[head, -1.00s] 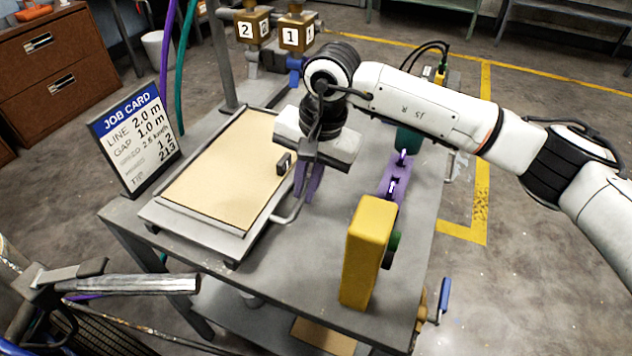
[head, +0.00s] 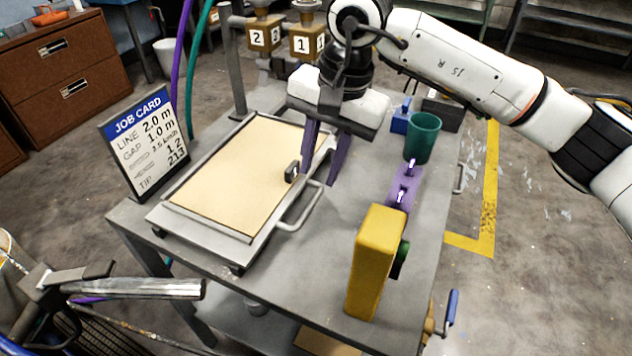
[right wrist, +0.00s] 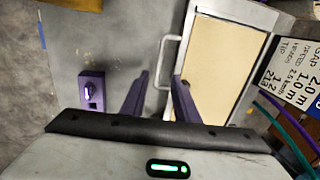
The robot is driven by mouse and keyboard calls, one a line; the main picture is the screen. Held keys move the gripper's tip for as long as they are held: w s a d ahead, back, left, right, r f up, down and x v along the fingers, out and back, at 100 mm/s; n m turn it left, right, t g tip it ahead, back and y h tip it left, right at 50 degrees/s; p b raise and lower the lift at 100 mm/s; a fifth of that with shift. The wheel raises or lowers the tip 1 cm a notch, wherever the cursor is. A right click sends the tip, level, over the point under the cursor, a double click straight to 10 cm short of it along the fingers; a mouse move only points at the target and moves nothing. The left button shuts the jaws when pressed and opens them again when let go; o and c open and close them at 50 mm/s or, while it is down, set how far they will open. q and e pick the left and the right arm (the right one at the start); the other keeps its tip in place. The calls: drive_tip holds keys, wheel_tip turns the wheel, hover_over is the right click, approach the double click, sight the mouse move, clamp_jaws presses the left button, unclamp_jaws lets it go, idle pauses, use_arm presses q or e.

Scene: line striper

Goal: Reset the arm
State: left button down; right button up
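My right arm comes in from the upper right of the head view. Its right gripper (head: 320,179) hangs over the table with two purple fingers pointing down, spread apart and with nothing between them. The fingers are beside the right edge of a shallow tray (head: 205,222) with a tan sheet in it, near the tray's wire handle (head: 303,208) and a small dark knob (head: 291,172). The right wrist view also shows the parted fingers (right wrist: 160,76), with the tray handle beyond them. My left gripper is in neither view.
A purple block (head: 403,187), a teal cup (head: 422,137) and an upright yellow gauge-like block (head: 372,262) stand right of the gripper. A job card (head: 146,143) stands at left. Numbered brass blocks (head: 306,43) are behind. Bare table (head: 300,265) lies in front.

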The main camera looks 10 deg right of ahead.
drive_tip(key=shift+s+d+r, duration=0.15)
drive_tip(key=shift+r, duration=0.75)
